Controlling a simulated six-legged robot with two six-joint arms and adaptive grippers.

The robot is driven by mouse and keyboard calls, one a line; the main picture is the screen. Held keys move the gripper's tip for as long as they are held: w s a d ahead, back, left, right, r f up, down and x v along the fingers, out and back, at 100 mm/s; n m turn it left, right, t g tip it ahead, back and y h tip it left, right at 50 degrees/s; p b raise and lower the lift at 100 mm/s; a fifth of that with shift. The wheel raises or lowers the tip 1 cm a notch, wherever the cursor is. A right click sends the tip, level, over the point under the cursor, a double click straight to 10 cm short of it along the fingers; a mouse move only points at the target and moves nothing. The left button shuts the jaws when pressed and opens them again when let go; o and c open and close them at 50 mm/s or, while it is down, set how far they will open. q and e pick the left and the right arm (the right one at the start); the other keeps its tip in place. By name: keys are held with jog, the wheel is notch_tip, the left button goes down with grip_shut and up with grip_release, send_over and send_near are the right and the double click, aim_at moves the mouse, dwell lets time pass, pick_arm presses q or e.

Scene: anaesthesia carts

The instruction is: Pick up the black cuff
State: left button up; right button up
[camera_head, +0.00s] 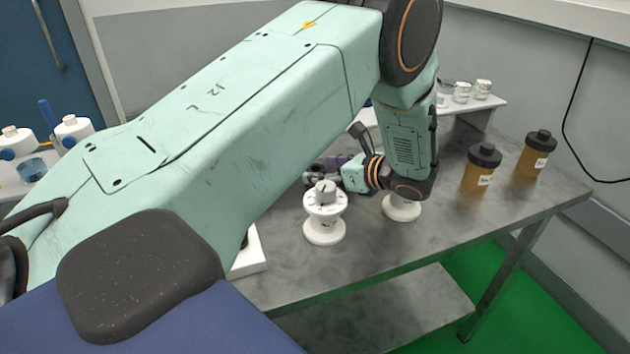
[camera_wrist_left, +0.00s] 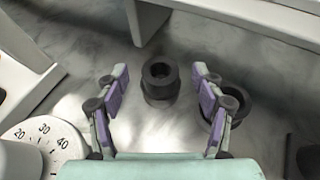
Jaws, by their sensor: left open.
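The black cuff (camera_wrist_left: 160,90), a short dark cylinder with a round hole in its top, stands on the grey metal table in the left wrist view. My left gripper (camera_wrist_left: 160,76) is open, with one purple-padded finger on each side of the cuff in the picture. I see no contact, and the fingers look empty. In the head view my left gripper (camera_head: 325,170) is low over the table behind a white dial piece, and I cannot make out the cuff there. My right gripper is not in view.
A dark ring (camera_wrist_left: 243,103) lies just right of the cuff, partly behind the right finger. A white numbered dial (camera_wrist_left: 38,140) is at the left. White dial piece (camera_head: 324,228) stands in front; amber jars (camera_head: 482,172) stand right. A white shelf (camera_head: 480,108) is behind.

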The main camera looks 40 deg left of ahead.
pick_arm(q)
jog(key=shift+x, duration=1.4)
jog(key=shift+c, duration=0.3)
jog(key=shift+d, duration=0.1)
jog(key=c, duration=1.2)
